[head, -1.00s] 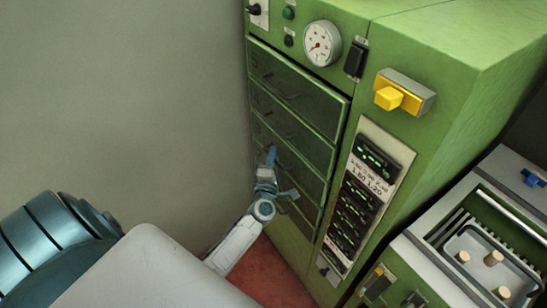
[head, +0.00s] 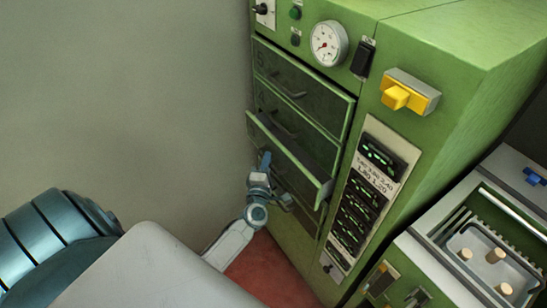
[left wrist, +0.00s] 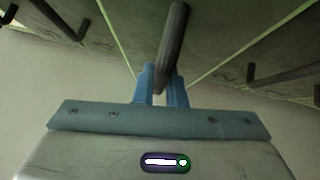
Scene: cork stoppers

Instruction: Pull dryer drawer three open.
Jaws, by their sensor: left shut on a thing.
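The green dryer cabinet (head: 420,130) has a column of dark-fronted drawers on its left side. The third drawer from the top (head: 290,158) stands partly out, its front edge ahead of the others. My left gripper (head: 265,162) is at that drawer's front. In the left wrist view its blue fingers (left wrist: 160,88) are shut on a dark bar handle (left wrist: 173,50). The drawer's inside is mostly hidden from the head view. My right gripper is not in view.
Closed drawers sit above, the top one (head: 300,80) and the second (head: 295,120). A gauge (head: 328,43), a yellow switch (head: 396,97) and several displays are on the cabinet. A tray with corks (head: 470,241) stands at the right. Red floor (head: 268,275) lies below.

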